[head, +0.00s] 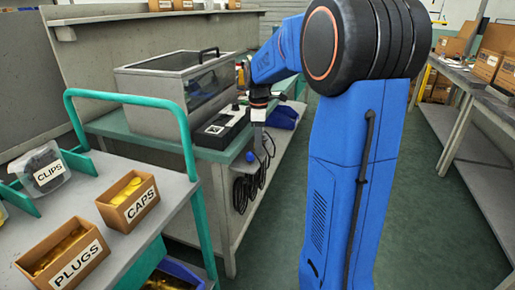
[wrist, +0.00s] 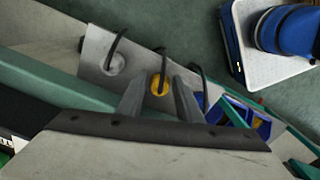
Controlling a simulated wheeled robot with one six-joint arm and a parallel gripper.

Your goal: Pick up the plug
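My gripper (head: 260,142) hangs pointing down beside the end of the green-topped bench. In the wrist view my gripper (wrist: 159,82) is open, its two grey fingers apart with nothing clamped between them. A yellow round piece (wrist: 158,86), possibly a plug, shows in the gap, beyond the fingers, with a black cable or hook curving over it. A grey round piece (wrist: 112,65) and a blue piece (wrist: 200,101) sit to either side on the same pale panel. In the head view a blue piece (head: 250,156) shows on the bench's end above hanging black cables (head: 247,186). A PLUGS box (head: 68,258) holds brass-coloured pieces.
The cart (head: 187,135) at left carries the PLUGS box, a CAPS box (head: 128,202) and a CLIPS bin (head: 44,171). A grey glazed case (head: 165,95) and a black-and-white device (head: 220,128) stand on the bench. The green floor (head: 420,215) at right is clear.

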